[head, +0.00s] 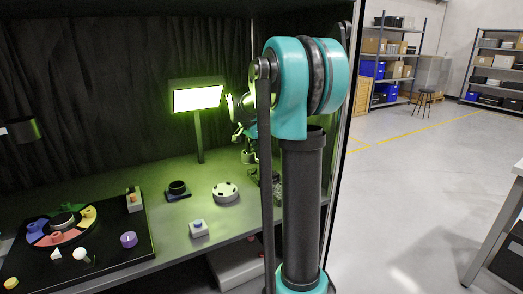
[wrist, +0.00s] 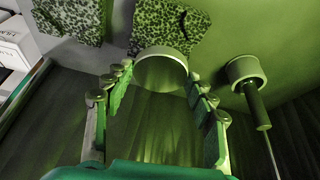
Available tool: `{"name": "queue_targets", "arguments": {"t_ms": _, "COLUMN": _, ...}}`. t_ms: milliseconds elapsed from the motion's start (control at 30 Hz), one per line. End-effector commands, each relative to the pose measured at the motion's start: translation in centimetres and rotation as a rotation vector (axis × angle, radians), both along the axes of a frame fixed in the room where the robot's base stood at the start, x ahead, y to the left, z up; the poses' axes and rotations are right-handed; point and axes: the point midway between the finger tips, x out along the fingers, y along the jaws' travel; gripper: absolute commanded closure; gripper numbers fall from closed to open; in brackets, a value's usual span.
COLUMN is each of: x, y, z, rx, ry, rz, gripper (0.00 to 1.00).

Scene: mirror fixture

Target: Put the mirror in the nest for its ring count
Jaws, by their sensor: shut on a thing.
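In the wrist view a short round piece with a pale rim, which looks like the mirror (wrist: 160,53), sits between the fingertips of my gripper (wrist: 160,74). My gripper is shut on it; its face and any rings cannot be read. In the head view my gripper (head: 243,117) is raised beside the lit panel, partly hidden by my arm, and the mirror cannot be made out clearly. I cannot tell which segment matches which ring count.
A glowing panel (head: 197,97) stands on a post at the back. Dark curtains close the back.

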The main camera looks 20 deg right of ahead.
Motion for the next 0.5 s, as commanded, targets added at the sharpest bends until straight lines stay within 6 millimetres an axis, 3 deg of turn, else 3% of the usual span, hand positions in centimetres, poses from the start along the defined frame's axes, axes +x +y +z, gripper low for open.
{"name": "queue_targets", "arguments": {"t_ms": 500, "x": 0.0, "y": 0.0, "z": -4.1, "rx": 0.0, "ry": 0.0, "rz": 0.0, "gripper": 0.77}}
